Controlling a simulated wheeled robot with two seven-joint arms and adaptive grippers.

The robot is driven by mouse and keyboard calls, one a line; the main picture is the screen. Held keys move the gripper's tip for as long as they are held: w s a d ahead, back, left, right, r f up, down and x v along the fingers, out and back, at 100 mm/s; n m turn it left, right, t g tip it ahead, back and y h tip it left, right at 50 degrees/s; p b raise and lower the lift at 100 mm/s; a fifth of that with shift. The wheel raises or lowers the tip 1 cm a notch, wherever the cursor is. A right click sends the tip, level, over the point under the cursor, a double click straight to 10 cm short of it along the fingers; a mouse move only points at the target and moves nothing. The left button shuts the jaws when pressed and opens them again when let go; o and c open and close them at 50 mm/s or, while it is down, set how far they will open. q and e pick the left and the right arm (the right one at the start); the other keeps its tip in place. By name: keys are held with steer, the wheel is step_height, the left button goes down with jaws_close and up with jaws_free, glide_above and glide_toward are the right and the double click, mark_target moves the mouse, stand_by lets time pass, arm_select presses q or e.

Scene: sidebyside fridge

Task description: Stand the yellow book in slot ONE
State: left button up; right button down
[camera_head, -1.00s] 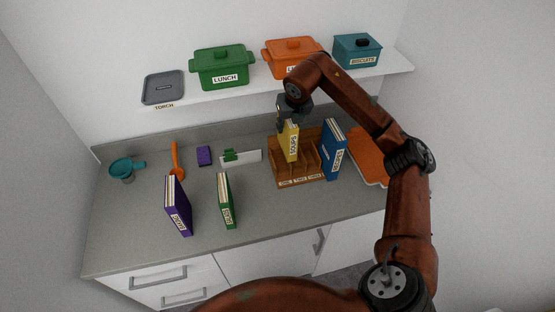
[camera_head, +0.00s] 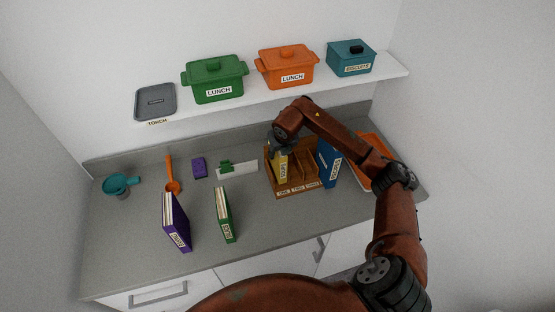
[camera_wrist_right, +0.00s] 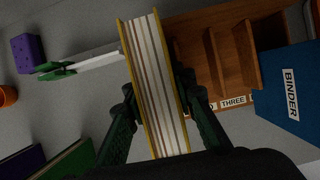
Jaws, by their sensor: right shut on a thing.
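The yellow book (camera_head: 281,169) is upright, its labelled spine facing the front, at the left end of the wooden rack (camera_head: 299,194) over slot ONE. I cannot tell whether its lower edge touches the slot floor. The rack's front carries the labels ONE, TWO and THREE. My right gripper (camera_head: 282,148) is shut on the top of the yellow book. In the right wrist view the book's page edges (camera_wrist_right: 158,85) lie between the two fingers and hide part of the rack (camera_wrist_right: 232,65). My left gripper is not in view.
A blue binder (camera_head: 328,166) stands at the rack's right side. A purple book (camera_head: 175,222) and a green book (camera_head: 224,214) stand on the counter, front left. An orange tray (camera_head: 372,150) lies right of the rack. A shelf (camera_head: 300,92) with lidded boxes runs above.

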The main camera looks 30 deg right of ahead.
step_height(320, 180, down, 4)
steer(key=shift+r+p, duration=0.25)
steer(key=shift+p, duration=0.05)
steer(key=shift+f, duration=0.35)
steer(key=c, duration=2)
jaws_free()
steer(key=shift+f, duration=0.1)
steer(key=o, duration=0.4)
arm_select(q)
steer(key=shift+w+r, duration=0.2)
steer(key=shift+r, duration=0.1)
